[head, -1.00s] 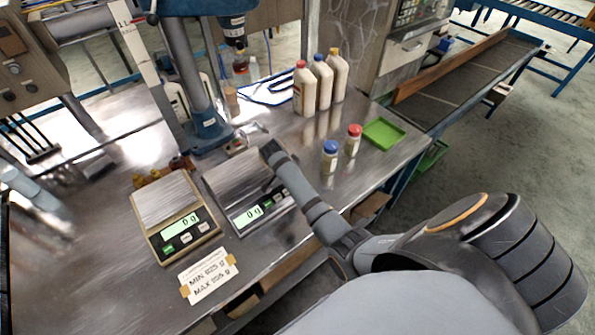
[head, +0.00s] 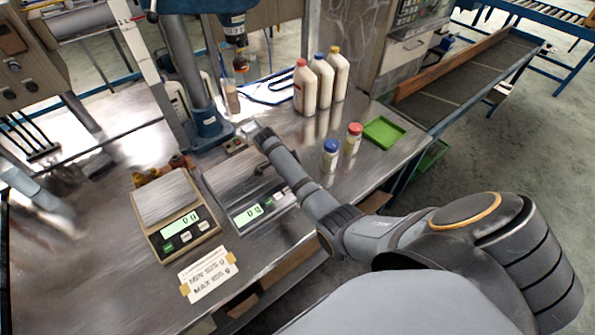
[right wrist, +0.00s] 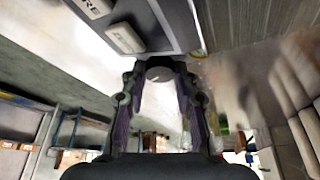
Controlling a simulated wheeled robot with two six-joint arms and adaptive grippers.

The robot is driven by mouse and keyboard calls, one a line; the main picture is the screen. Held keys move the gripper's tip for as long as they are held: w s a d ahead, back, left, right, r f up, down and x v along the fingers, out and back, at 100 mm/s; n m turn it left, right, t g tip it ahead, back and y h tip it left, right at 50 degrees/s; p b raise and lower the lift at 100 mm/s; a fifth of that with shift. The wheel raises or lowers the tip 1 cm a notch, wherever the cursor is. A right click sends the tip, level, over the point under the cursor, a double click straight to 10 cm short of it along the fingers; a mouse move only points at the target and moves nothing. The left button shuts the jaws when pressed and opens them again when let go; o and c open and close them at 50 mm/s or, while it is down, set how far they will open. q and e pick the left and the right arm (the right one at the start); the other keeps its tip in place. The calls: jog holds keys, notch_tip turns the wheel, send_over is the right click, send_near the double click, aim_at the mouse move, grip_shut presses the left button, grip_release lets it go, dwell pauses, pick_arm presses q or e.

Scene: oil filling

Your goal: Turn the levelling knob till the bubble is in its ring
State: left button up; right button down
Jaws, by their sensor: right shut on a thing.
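The right-hand scale (head: 222,180), with a steel pan and a green display, stands on the steel bench. My right arm reaches along its right side, and my right gripper (head: 252,130) is by its back right corner. In the right wrist view the gripper's fingers (right wrist: 163,74) close about a small round grey piece, which looks like the levelling knob (right wrist: 159,73). Part of a scale front with pale buttons (right wrist: 125,38) shows above it. I cannot make out the bubble or its ring in either view. My left gripper is not in view.
A second scale (head: 167,200) stands to the left, with a taped MIN/MAX note (head: 208,272) in front. Blue-capped (head: 330,155) and red-capped (head: 354,138) jars, a green tray (head: 384,132) and tall bottles (head: 305,88) stand to the right. A press column (head: 190,75) rises behind.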

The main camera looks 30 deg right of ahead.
dwell(0.3)
jog(key=c, duration=1)
grip_release()
jog(key=shift+r, duration=0.1)
jog(key=v, duration=0.7)
jog(key=shift+a+r, duration=0.1)
jog(key=shift+r, duration=0.05)
